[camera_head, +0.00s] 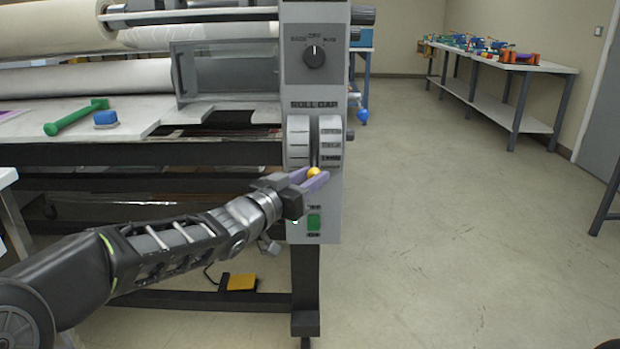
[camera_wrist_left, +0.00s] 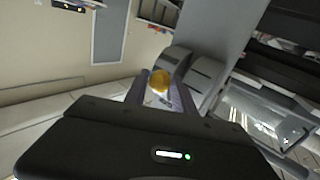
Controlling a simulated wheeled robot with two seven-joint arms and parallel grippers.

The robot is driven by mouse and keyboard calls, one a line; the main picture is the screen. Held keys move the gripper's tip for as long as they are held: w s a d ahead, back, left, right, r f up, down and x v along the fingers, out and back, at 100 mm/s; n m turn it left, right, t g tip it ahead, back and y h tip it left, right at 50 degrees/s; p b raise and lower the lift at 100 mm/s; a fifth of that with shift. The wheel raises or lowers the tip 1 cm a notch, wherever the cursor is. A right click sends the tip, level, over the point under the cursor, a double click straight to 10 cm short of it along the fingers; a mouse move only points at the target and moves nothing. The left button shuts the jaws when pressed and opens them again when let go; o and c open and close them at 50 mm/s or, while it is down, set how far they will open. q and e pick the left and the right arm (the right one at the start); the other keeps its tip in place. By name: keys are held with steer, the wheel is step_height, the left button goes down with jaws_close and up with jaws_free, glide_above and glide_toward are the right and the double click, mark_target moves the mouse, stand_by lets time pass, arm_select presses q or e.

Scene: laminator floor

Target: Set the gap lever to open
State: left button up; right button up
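In the left wrist view the yellow knob (camera_wrist_left: 160,80) sits between the finger ends of the left gripper (camera_wrist_left: 160,92). Whether the fingers press on it is hard to tell. The lever's stem is mostly hidden. The scale's labels are too small to read surely. My right gripper is not in view.
A dial (camera_head: 314,56) is above the scale and a green button (camera_head: 314,222) below it. A green-handled tool (camera_head: 76,117) and a blue block (camera_head: 106,119) lie on the laminator bed at left. A table with coloured items (camera_head: 500,62) stands back right.

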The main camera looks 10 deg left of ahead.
arm_select(q)
jaws_close()
stand_by(0.9)
